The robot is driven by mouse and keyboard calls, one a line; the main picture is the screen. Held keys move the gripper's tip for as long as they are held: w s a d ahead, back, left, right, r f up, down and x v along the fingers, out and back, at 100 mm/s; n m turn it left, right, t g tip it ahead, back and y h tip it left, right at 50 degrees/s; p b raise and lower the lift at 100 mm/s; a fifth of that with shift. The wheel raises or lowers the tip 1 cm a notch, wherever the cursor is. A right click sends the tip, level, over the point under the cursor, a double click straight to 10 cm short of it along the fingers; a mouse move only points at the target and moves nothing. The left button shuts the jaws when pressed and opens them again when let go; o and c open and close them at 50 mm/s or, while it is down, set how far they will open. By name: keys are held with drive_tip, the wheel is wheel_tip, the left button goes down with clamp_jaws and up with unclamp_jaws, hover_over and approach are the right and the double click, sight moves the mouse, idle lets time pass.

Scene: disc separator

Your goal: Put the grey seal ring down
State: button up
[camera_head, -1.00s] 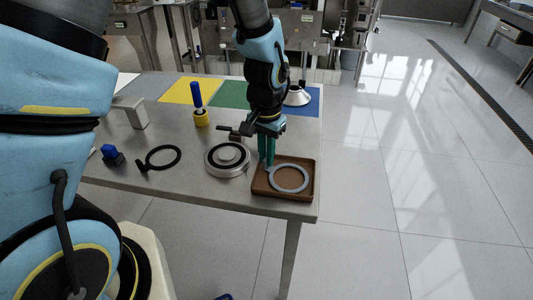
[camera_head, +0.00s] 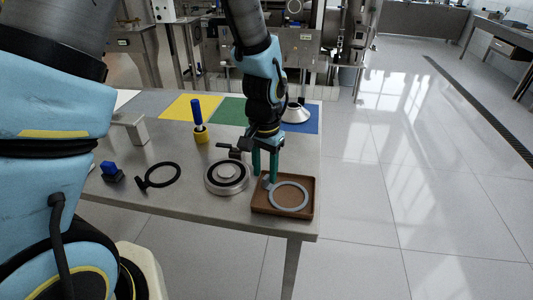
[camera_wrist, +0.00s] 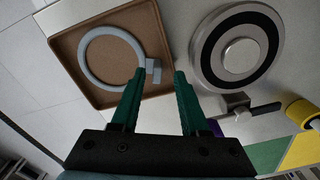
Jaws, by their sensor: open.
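The grey seal ring (camera_head: 288,209) lies in the brown tray (camera_head: 255,208) at the right front of the table. Its small tab points to the back left, toward my gripper. My gripper (camera_head: 266,180) is open, with its green fingers at the back left edge of the tray. In the wrist view the ring (camera_wrist: 90,48) lies in the tray (camera_wrist: 63,41), and its tab (camera_wrist: 153,71) is just beyond the fingertips of my gripper (camera_wrist: 158,74).
A round metal disc housing (camera_head: 226,189) with a black ring sits left of the tray. Coloured mats (camera_head: 230,108) and a metal cone (camera_head: 296,113) are behind.

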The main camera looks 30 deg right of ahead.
wheel_tip(320, 180, up, 11)
drive_tip(key=b, duration=0.2)
drive_tip(key=w+a+n, duration=0.5)
drive_tip(key=w+a, duration=0.2)
drive_tip(key=a, duration=0.6)
drive_tip(key=a+f+n+t, duration=0.1)
drive_tip(key=a+n, duration=0.5)
drive_tip(key=a, duration=1.2)
drive_tip(key=shift+a+t, duration=0.3)
drive_tip(key=shift+a, duration=0.05)
